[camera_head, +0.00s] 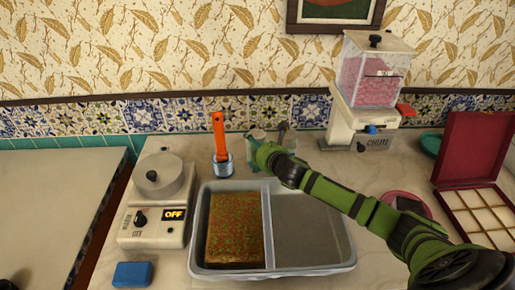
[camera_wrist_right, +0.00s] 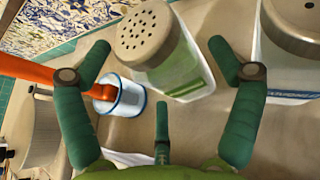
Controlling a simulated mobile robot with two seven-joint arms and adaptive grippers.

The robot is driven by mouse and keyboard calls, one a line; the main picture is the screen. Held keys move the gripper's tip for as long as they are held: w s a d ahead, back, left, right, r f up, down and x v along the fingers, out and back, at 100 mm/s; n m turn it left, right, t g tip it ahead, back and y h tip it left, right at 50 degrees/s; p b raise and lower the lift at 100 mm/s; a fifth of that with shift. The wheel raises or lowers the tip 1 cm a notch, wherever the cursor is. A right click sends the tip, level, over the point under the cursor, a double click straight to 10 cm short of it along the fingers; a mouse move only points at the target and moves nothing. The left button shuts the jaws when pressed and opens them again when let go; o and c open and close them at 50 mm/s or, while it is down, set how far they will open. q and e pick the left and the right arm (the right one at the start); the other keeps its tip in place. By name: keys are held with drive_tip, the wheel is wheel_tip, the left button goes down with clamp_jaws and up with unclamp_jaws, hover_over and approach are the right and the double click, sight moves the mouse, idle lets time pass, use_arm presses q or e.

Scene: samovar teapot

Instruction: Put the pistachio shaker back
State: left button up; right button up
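A shaker with a perforated metal lid (camera_wrist_right: 147,35) and a clear body with green contents (camera_wrist_right: 182,75) stands on the counter, likely the pistachio shaker. In the head view the shaker (camera_head: 257,133) is at the back, partly hidden by my right gripper (camera_head: 265,148). In the right wrist view my right gripper (camera_wrist_right: 161,72) has its fingers spread. The shaker is just beyond and between the two side fingertips, with visible gaps. My left gripper is not in view.
Close by are an orange-handled tool in a blue-rimmed cup (camera_head: 222,165) and a second metal-lidded jar (camera_wrist_right: 292,30). A two-compartment tray (camera_head: 312,268) holds a green-brown slab on its left side. A scale-like device (camera_head: 155,215), a dispenser (camera_head: 372,85) and a red box (camera_head: 475,150) surround it.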

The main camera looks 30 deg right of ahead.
drive_tip(key=shift+r, duration=0.1)
drive_tip(key=shift+s, duration=0.1)
drive_tip(key=shift+b+v, duration=0.5)
drive_tip(key=shift+v, duration=5.45)
drive_tip(key=shift+d+r, duration=0.1)
drive_tip(key=shift+d, duration=0.05)
